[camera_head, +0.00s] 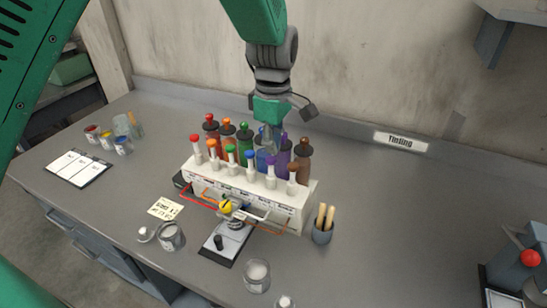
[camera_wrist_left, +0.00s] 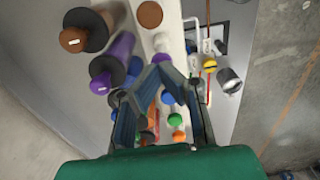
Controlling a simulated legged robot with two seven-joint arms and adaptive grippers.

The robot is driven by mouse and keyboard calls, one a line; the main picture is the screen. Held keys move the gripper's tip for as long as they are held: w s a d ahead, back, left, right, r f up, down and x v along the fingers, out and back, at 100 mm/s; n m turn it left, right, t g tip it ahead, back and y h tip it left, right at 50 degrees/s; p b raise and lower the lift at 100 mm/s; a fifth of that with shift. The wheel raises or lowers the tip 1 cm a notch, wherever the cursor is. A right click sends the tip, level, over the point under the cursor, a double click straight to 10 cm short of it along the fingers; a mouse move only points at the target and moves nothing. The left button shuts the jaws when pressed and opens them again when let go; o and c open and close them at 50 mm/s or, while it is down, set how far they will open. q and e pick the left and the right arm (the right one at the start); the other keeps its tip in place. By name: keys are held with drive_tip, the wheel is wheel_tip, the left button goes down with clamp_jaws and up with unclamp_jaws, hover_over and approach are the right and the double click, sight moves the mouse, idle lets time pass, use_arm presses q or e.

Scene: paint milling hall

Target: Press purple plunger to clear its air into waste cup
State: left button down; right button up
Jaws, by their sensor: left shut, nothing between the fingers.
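The white syringe rack (camera_head: 300,194) stands on the bench with a row of knobbed plungers along its top. The purple bottle (camera_head: 283,157) stands behind the row; it also shows in the wrist view (camera_wrist_left: 118,58). My left gripper (camera_head: 271,148) points down over the rack's right half, shut and empty. In the wrist view its closed fingertips (camera_wrist_left: 158,60) lie between the brown plunger knob (camera_wrist_left: 150,14) and the blue one (camera_wrist_left: 168,97), covering the purple knob. Contact cannot be told. A small metal cup (camera_wrist_left: 229,80) stands before the rack; whether it is the waste cup is unclear.
Coloured outlet tubes and a yellow knob (camera_head: 226,207) project from the rack's front. A red-topped device (camera_head: 529,258) is far right. The bench's right middle is clear.

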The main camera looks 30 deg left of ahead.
sight(271, 158)
use_arm(q)
drive_tip(key=shift+f, duration=0.4)
drive_tip(key=shift+a+f, duration=0.5)
drive_tip(key=shift+f, duration=0.45)
drive_tip(key=shift+d+f+b, duration=0.35)
drive_tip(key=shift+f+b, duration=0.1)
drive_tip(key=shift+f, duration=0.3)
use_arm(e)
drive_tip(key=shift+a+f, duration=0.1)
drive_tip(key=shift+f, duration=0.35)
use_arm(q)
drive_tip(key=shift+a, duration=0.1)
drive_tip(key=shift+r, duration=0.15)
wheel_tip(271, 158, up, 4)
drive_tip(key=p, duration=0.5)
drive_tip(key=shift+a+r, duration=0.1)
drive_tip(key=shift+r, duration=0.1)
use_arm(e)
wheel_tip(271, 158, up, 5)
drive_tip(key=shift+a, duration=0.1)
